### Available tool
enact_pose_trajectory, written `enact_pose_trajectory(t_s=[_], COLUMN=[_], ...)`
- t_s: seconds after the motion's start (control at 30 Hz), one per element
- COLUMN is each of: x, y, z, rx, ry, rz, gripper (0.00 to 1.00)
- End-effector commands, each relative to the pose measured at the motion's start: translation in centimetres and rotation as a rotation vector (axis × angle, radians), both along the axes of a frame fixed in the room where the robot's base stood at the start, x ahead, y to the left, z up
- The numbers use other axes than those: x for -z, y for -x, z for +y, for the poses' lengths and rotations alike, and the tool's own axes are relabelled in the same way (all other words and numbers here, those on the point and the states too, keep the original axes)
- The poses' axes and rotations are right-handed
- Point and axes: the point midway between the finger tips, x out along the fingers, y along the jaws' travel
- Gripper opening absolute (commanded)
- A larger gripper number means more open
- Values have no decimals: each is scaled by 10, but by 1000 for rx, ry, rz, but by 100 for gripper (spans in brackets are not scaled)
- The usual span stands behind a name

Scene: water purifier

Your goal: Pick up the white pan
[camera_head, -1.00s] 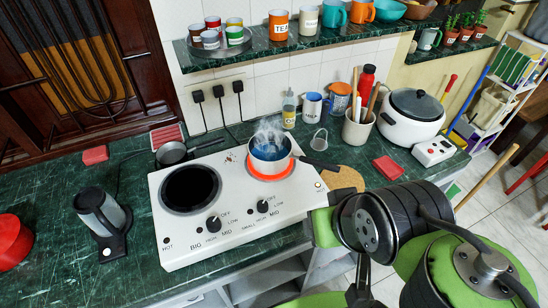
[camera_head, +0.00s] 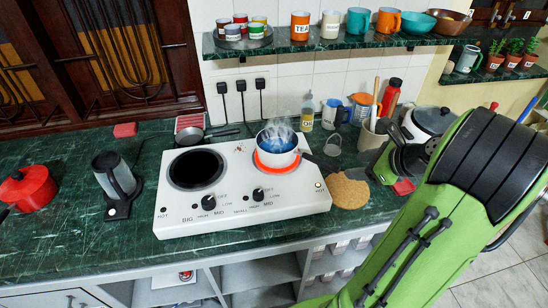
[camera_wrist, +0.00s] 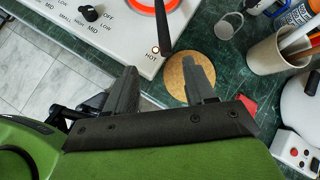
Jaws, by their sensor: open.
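The white pan (camera_head: 277,146) sits on the glowing red right burner of the white stove (camera_head: 215,190). It holds bluish water and steams. Its dark handle (camera_head: 319,162) points right and slightly toward the front edge. In the wrist view the dark handle (camera_wrist: 164,26) comes down from the top edge, with part of the red burner (camera_wrist: 153,5) beside it; the pan's body is mostly out of frame. My gripper (camera_wrist: 161,82) is open and empty, its two fingers apart below the handle's end. In the head view my green arm reaches in from the right.
A round cork mat (camera_head: 349,190) lies right of the stove. A utensil cup (camera_head: 372,138) and a white cooker (camera_head: 432,125) stand behind my arm. A small dark pan (camera_head: 196,134) lies behind the stove. A kettle (camera_head: 116,182) and red pot (camera_head: 28,186) stand left.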

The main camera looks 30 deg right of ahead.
Motion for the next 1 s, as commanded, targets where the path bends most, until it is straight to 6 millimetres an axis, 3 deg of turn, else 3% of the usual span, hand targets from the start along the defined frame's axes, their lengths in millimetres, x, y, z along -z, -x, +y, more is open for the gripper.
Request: enact_pose_trajectory(t_s=[0.03, 0.2, 0.47, 0.67, 0.9, 1.0], x=[14, 42, 60, 85, 86, 86], y=[-10, -39, -60, -88, -91, -91], z=[3, 9, 10, 12, 12, 12], rx=[-5, -5, -5, -5, -1, -2], ry=[-2, -1, 0, 1, 2, 3], rz=[0, 3, 2, 2, 3, 3], gripper=[54, 54, 54, 54, 54, 39])
